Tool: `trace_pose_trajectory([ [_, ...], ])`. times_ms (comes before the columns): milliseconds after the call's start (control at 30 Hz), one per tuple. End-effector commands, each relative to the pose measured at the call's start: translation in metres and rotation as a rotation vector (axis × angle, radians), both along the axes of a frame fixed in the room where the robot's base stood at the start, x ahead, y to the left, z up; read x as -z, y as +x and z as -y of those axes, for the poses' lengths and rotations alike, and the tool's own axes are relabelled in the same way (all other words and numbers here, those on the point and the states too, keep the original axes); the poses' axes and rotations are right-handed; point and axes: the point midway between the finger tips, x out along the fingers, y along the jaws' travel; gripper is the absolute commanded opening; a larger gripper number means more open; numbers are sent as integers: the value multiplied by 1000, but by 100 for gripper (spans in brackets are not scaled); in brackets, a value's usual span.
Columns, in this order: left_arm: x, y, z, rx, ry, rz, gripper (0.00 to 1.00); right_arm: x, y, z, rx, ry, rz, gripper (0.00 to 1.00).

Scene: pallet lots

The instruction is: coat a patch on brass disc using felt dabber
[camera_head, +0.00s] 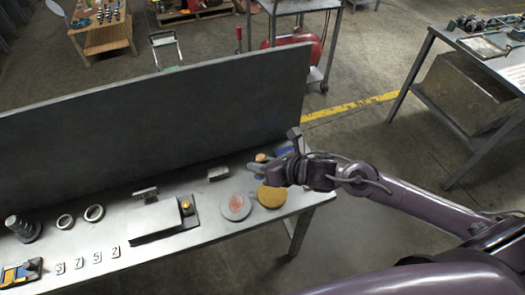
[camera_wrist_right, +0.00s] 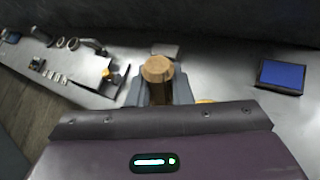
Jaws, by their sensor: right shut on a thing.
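The brass disc (camera_head: 271,197) lies flat near the right end of the bench; a sliver of yellow (camera_wrist_right: 205,101) beside my gripper in the right wrist view looks like its edge. My right gripper (camera_head: 263,167) is just behind the disc in the head view. It is shut on the felt dabber, whose wooden handle (camera_wrist_right: 157,70) stands up between the fingers in the right wrist view. The dabber's felt end is hidden. A blue pad in a dark tray (camera_wrist_right: 281,76) lies to the right of the gripper. My left gripper is not in view.
A grey disc with a reddish patch (camera_head: 236,206) lies left of the brass disc. A small grey block (camera_head: 218,173), a plate-like stand (camera_head: 157,219), rings (camera_head: 94,212) and number tiles (camera_head: 96,257) are farther left. A dark upright panel (camera_head: 150,125) backs the bench.

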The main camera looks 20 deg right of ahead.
Motion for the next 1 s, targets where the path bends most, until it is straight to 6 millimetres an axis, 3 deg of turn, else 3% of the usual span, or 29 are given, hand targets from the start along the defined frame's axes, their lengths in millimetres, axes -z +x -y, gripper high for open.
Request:
trace_pose_trajectory([
  [33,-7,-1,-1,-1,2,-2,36,0,-4,1,-13,-4,-4,0],
  [167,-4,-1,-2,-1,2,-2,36,9,-8,1,-29,-4,-5,0],
  [600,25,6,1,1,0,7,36,52,-8,1,-26,-4,-4,0],
  [1000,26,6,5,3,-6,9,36,55,-7,1,-27,-5,-4,0],
])
